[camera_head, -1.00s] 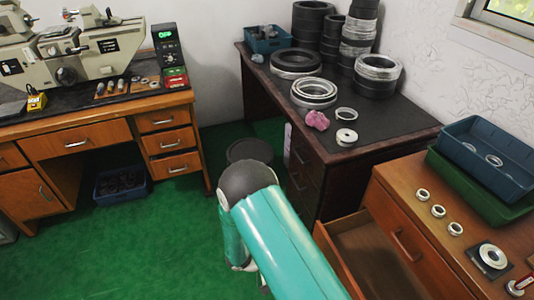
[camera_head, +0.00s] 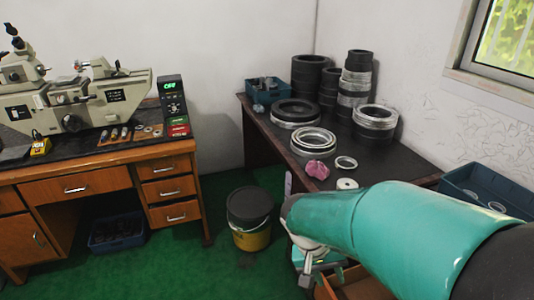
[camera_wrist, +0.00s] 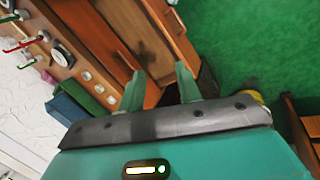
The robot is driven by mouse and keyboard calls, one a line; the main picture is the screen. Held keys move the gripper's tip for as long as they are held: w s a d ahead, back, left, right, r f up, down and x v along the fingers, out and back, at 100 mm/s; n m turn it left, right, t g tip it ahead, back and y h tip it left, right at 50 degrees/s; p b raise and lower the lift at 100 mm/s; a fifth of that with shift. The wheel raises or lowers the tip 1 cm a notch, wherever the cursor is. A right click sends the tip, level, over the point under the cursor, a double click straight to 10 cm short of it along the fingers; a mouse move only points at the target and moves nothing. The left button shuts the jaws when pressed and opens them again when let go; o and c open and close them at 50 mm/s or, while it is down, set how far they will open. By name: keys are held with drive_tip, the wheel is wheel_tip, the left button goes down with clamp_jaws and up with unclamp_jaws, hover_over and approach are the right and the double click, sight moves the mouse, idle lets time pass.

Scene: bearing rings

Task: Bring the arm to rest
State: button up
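My arm (camera_head: 400,225) lies across the lower right of the head view, in front of the orange wooden cabinet. My gripper (camera_wrist: 160,82) shows in the wrist view with its two teal fingers spread apart and nothing between them. In the head view only a small part of the hand shows below the arm's near bend. In the wrist view the fingers hang over the front of the wooden cabinet (camera_wrist: 115,25), near its drawers. I cannot tell whether they touch it.
The dark table (camera_head: 400,165) carries bearing rings (camera_head: 313,141), a pink cloth (camera_head: 316,169) and a blue bin (camera_head: 265,91). A yellow bucket (camera_head: 252,238) with a dark lid stands on the green floor. A bench (camera_head: 95,155) with a machine is at left. A blue tray (camera_head: 485,190) is at right.

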drive_tip(key=s+r+t+y, duration=0.2)
drive_tip(key=s+r+t, duration=0.1)
drive_tip(key=r, duration=0.4)
drive_tip(key=s+d+r+n+t+y, duration=0.1)
drive_tip(key=s+r+t+y, duration=0.1)
drive_tip(key=s+r, duration=0.4)
drive_tip(key=shift+d+r+t, duration=0.2)
drive_tip(key=shift+r+t, duration=0.15)
drive_tip(key=shift+t, duration=0.25)
drive_tip(key=shift+d, duration=0.2)
